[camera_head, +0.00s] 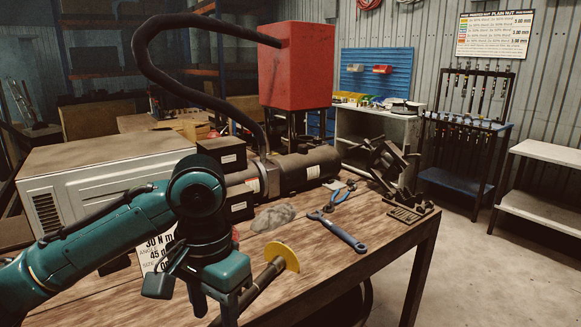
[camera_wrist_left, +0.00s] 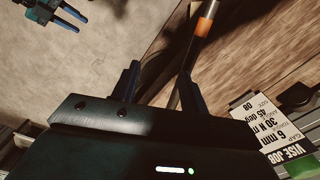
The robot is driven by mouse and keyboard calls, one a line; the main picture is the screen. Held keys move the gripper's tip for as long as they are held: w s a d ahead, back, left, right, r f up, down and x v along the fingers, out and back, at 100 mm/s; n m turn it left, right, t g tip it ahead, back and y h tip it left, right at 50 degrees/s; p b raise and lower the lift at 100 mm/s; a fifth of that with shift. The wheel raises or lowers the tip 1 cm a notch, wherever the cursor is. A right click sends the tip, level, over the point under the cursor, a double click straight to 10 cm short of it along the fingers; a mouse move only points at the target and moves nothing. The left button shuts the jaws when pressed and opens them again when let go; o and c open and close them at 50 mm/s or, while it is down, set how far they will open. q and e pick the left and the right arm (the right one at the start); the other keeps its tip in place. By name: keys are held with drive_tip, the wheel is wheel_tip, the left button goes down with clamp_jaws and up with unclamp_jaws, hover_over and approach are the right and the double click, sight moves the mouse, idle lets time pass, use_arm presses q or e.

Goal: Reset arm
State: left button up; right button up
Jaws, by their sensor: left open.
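My left arm, teal, comes in from the left of the head view and bends down at the table's front. Its gripper is low in that view, with the fingers partly hidden. In the left wrist view my left gripper (camera_wrist_left: 160,88) has its two fingers apart. A dark rod with an orange band (camera_wrist_left: 206,22) runs down towards the right finger; I cannot tell whether they touch. In the head view a brown rod (camera_head: 262,281) with a yellow disc (camera_head: 283,256) is just right of the gripper. My right gripper (camera_wrist_left: 72,17) shows in the wrist view's upper left corner, blue fingers apart, over the floor.
On the wooden table (camera_head: 340,268) lie a blue-handled wrench (camera_head: 338,231), pliers (camera_head: 337,199) and a grey cloth-like lump (camera_head: 273,217). A crimper with a red box (camera_head: 297,66) and black hose (camera_head: 150,60) stands behind. A printed card (camera_wrist_left: 272,122) is at the wrist view's right.

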use_arm(q)
drive_tip(key=d+f+n+t+h, duration=0.1)
drive_tip(key=d+f+t+h, duration=0.1)
drive_tip(key=d+f+h, duration=0.35)
drive_tip(key=d+f+t+h, duration=0.25)
drive_tip(key=d+f, duration=0.35)
drive_tip(key=f, duration=0.5)
drive_tip(key=s+a+f+n+t+y, duration=0.2)
drive_tip(key=s+a+f+t+y, duration=0.2)
drive_tip(key=s+a+f, duration=0.7)
drive_tip(key=a+f+t, duration=0.2)
drive_tip(key=a+f, duration=0.1)
drive_tip(key=a, duration=0.1)
drive_tip(key=shift+s+f+y, duration=0.15)
drive_tip(key=shift+s+y, duration=0.1)
drive_tip(key=shift+y, duration=0.05)
drive_tip(key=shift+c, duration=0.2)
